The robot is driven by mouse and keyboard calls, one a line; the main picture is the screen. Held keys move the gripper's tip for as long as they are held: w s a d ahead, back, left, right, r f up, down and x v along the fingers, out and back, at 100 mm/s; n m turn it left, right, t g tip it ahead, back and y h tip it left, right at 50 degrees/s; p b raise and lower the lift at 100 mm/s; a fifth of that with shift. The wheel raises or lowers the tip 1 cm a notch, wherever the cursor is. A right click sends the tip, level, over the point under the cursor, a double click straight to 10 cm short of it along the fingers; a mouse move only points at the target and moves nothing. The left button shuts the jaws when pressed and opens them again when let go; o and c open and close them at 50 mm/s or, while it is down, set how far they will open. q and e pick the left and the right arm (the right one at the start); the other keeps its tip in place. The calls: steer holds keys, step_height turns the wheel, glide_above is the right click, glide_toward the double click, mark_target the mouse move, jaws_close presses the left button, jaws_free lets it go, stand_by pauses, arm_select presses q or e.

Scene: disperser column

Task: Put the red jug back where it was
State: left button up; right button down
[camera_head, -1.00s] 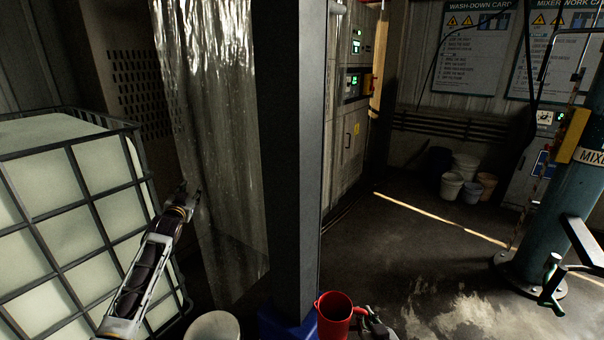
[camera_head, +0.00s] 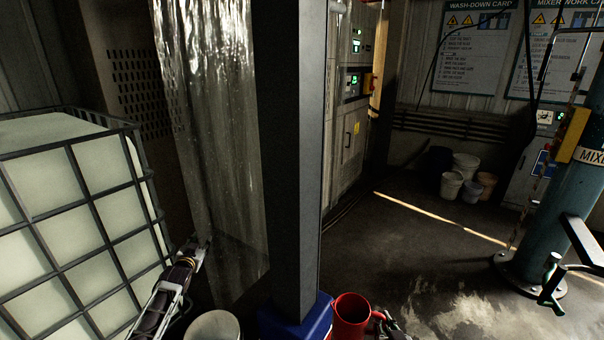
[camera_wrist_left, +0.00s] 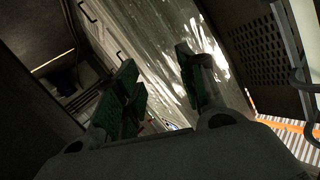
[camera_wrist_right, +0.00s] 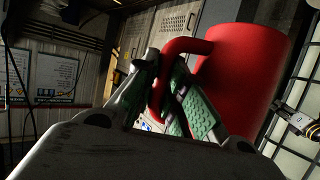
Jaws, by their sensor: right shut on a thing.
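The red jug (camera_head: 350,316) stands upright at the bottom middle of the head view, just right of the dark pillar. My right gripper (camera_head: 384,321) is at its right side. In the right wrist view the jug (camera_wrist_right: 243,75) fills the upper right, and my right gripper (camera_wrist_right: 166,92) is shut on its red handle. What lies under the jug is hidden. My left gripper (camera_head: 199,245) is empty, in front of the clear strip curtain. In the left wrist view its fingers (camera_wrist_left: 160,90) stand apart.
A dark pillar (camera_head: 290,150) with a blue base (camera_head: 305,318) stands beside the jug. A caged white tank (camera_head: 75,215) is on the left, a pale bucket (camera_head: 213,326) at the bottom. Several buckets (camera_head: 452,184) stand at the back. The floor (camera_head: 420,240) between is clear.

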arm_select(q)
steer(key=s+d+f+g, duration=0.1)
steer(key=s+f+g, duration=0.1)
steer(key=s+f, duration=0.9)
steer(key=s+d+f+g, duration=0.1)
steer(key=s+f+g, duration=0.2)
steer(key=s+f, duration=0.8)
steer(key=s+f+g, duration=0.2)
steer(key=s+f, duration=0.4)
steer(key=f, duration=1.1)
steer(key=s+d+f+g, duration=0.1)
steer(key=s+f, duration=0.5)
steer(key=s, duration=0.8)
steer(key=s+d+f+g, duration=0.1)
steer(key=s+f+g, duration=0.2)
steer(key=s, duration=1.1)
steer(key=s+d+f+g, duration=0.2)
steer(key=s+f, duration=0.7)
steer(key=s, duration=0.6)
steer(key=shift+f+g, duration=0.2)
steer(key=shift+g, duration=0.4)
steer(key=shift+d+r, duration=0.1)
